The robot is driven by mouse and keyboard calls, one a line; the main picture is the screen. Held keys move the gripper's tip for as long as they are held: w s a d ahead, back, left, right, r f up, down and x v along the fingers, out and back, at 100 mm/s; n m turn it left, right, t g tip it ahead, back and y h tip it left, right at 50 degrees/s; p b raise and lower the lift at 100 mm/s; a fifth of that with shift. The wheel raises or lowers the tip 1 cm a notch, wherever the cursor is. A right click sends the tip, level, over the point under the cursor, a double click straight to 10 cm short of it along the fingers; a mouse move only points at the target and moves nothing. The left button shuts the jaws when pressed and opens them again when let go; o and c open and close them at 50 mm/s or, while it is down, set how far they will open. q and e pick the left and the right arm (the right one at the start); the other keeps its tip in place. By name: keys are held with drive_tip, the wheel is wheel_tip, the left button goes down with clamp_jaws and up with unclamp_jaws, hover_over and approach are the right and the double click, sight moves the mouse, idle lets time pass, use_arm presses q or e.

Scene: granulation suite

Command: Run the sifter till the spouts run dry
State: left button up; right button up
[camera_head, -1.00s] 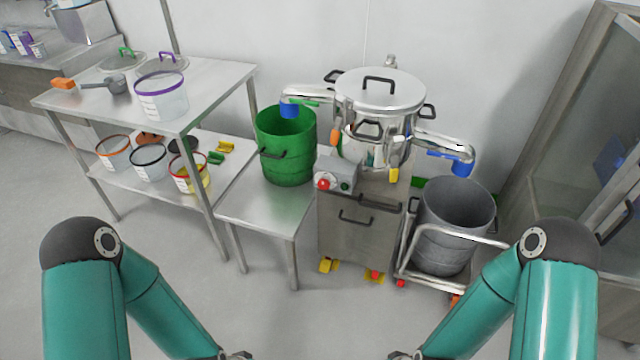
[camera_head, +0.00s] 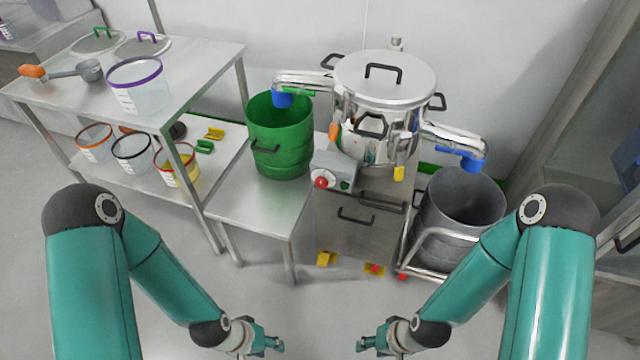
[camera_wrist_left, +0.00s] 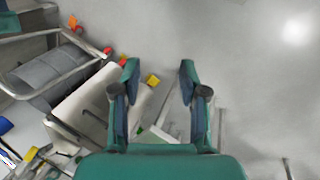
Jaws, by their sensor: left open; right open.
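The steel sifter (camera_head: 372,130) stands on a cabinet in the middle of the head view, with its lid (camera_head: 385,78) on. Its left spout (camera_head: 305,79) ends in a blue sleeve over the green bin (camera_head: 280,140). Its right spout (camera_head: 455,137) ends in a blue sleeve over the grey bin (camera_head: 462,210). The control box (camera_head: 335,172) with a red knob (camera_head: 320,183) and a green button is on the cabinet's front. My left gripper (camera_head: 277,345) and right gripper (camera_head: 362,345) are low in front of the cabinet, both empty. The left wrist view shows the left gripper (camera_wrist_left: 158,85) open. No powder flow is visible.
A steel table on the left (camera_head: 205,85) holds a purple-rimmed tub (camera_head: 140,90), a scoop (camera_head: 88,70) and lids; its lower shelf holds more tubs. The green bin stands on a low steel table (camera_head: 255,212). The grey bin sits on a wheeled trolley (camera_head: 425,245). A glass-doored cabinet is at far right.

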use_arm(q)
drive_tip(key=shift+o, duration=1.2)
drive_tip(key=shift+w+f, duration=0.15)
drive_tip(key=shift+w, duration=0.05)
drive_tip(key=shift+o, duration=0.7)
drive_tip(key=w+f+m+t+b, duration=0.1)
drive_tip(key=w+f+t+b, duration=0.3)
drive_tip(key=w+b, duration=0.5)
drive_tip(key=shift+w+d+f, duration=0.4)
drive_tip(key=shift+w+f, duration=0.25)
drive_tip(key=shift+f, duration=0.1)
drive_tip(key=m+t+h+b, duration=0.25)
drive_tip(key=t+b, duration=1.05)
drive_tip(key=b, duration=0.8)
approach(321, 185)
drive_tip(key=shift+y, duration=0.45)
drive_tip(key=b+x, duration=0.1)
drive_tip(key=x, duration=0.9)
drive_tip(key=shift+d+r, duration=0.1)
drive_tip(key=shift+d, duration=0.05)
drive_tip(key=shift+b, duration=0.3)
drive_tip(key=c, duration=1.1)
